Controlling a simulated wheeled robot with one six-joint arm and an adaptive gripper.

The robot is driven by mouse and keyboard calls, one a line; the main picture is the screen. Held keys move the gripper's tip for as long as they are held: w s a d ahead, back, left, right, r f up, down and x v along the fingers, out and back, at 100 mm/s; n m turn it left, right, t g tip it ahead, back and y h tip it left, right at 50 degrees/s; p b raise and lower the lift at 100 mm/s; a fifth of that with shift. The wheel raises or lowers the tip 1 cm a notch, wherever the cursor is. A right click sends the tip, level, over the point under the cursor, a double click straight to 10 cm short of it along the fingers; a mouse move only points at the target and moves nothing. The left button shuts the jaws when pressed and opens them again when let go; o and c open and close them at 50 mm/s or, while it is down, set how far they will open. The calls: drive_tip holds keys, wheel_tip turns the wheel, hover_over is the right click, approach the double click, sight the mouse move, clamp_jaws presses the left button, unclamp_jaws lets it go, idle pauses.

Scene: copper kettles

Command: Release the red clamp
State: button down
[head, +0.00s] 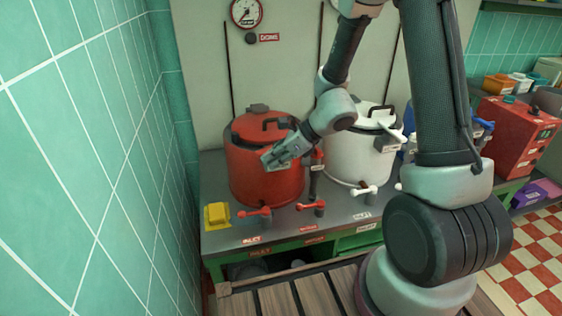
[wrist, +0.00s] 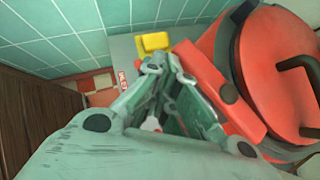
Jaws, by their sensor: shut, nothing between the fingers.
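The red kettle (head: 262,185) stands at the left of the bench with its lid on. My gripper (head: 268,158) is in front of its upper wall; the fingers are together with nothing between them. In the wrist view my gripper (wrist: 163,68) is beside a red bar with a dark round pivot (wrist: 205,78), which looks like the red clamp. It lies slanting along the kettle's rim, close to the fingers; I cannot tell whether they touch. In the head view my gripper hides that part of the kettle. The kettle's lid (wrist: 270,95) shows at right in the wrist view.
A white kettle (head: 350,155) stands to the right. Red-handled valves (head: 254,211) and a yellow block (head: 216,215) are along the bench front (head: 235,237). A tiled wall (head: 85,150) is close on the left. A gauge (head: 246,12) hangs above.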

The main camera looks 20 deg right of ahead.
drive_tip(key=shift+w+a, duration=0.45)
drive_tip(key=shift+a, duration=0.2)
drive_tip(key=shift+w+a, duration=0.45)
drive_tip(key=shift+a, duration=0.2)
drive_tip(key=shift+w, duration=0.1)
